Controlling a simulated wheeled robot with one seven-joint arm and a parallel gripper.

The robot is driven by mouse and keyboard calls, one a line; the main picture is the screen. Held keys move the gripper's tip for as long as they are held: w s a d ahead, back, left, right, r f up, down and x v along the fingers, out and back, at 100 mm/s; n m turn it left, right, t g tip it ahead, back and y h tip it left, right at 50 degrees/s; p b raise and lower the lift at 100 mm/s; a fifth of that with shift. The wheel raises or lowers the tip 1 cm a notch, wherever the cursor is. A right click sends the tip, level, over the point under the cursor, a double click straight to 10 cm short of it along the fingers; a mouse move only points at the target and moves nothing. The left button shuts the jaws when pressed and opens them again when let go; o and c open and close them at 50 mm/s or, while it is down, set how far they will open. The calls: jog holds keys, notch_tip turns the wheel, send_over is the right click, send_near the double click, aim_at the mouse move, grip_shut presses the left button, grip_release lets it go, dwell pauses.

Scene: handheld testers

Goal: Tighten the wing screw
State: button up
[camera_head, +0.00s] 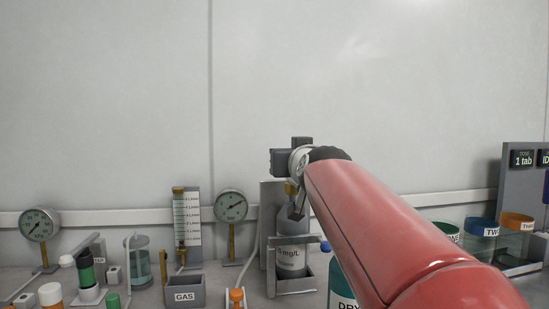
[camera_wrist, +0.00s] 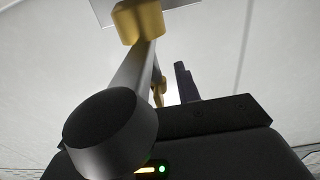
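My gripper (camera_head: 292,162) is at the end of my red arm, in front of and over the top of a grey stand (camera_head: 268,225) that holds a grey bottle (camera_head: 291,262) marked mg/L. A small brass piece (camera_head: 291,188) shows just under my gripper at the bottle's top. In the wrist view a brass block (camera_wrist: 138,20) and a smaller brass piece (camera_wrist: 158,92) show past a large dark cylinder (camera_wrist: 110,135). I cannot tell which brass piece is the wing screw. One dark finger of my gripper (camera_wrist: 186,84) shows there; the other is hidden, and no grip is visible.
Left of the stand are a GAS box (camera_head: 184,294), two dial gauges (camera_head: 230,205) (camera_head: 39,224) and a flow tube (camera_head: 179,215). A DRY bottle (camera_head: 342,292) is partly behind my arm. Coloured-rim tubs (camera_head: 480,243) stand at the right. The wall above is clear.

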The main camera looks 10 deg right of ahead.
jog(key=s+b, duration=0.2)
jog(key=s, duration=0.5)
jog(key=shift+s+a, duration=0.1)
jog(key=shift+s, duration=0.3)
